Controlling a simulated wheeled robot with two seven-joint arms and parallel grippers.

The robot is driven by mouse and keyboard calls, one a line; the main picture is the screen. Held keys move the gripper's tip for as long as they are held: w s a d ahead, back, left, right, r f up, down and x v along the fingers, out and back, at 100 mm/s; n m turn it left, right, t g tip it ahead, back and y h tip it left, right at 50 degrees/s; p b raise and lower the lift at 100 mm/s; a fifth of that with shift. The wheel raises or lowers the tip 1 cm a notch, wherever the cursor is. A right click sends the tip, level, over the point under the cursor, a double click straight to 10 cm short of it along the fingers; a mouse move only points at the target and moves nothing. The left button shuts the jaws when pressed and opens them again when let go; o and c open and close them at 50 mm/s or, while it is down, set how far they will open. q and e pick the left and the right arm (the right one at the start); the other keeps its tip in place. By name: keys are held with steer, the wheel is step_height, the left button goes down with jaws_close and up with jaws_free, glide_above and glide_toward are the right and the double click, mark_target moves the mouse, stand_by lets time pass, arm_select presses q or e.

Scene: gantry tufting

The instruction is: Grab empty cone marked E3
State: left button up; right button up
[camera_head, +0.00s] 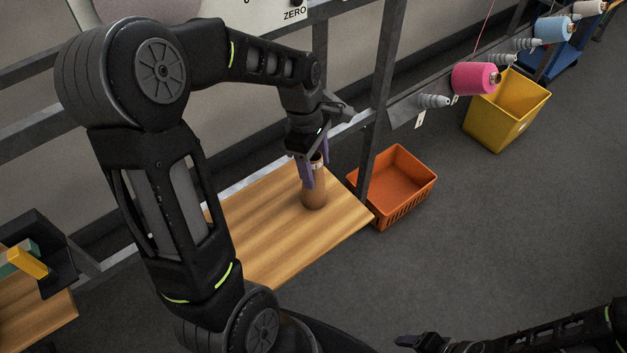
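A brown empty cone (314,195) stands upright on the wooden table (265,235). No E3 mark is legible on it. My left gripper (313,168) points down over the cone, with its purple fingers on either side of the cone's narrow upper part. Whether the fingers press on the cone cannot be made out. My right gripper (408,342) is low at the bottom edge of the view, far from the cone, and its finger opening is not clear.
An orange crate (391,190) stands on the floor right of the table, beside a grey upright post (378,105). A yellow bin (507,112) stands farther back. A rail carries a pink yarn cone (474,78), a blue one (552,30) and grey holders. Yellow and green blocks lie at far left.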

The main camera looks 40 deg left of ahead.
arm_select(q)
jaws_close()
stand_by(0.4)
step_height(320, 180, up, 10)
steer(key=shift+b, duration=0.35)
stand_by(0.3)
stand_by(0.5)
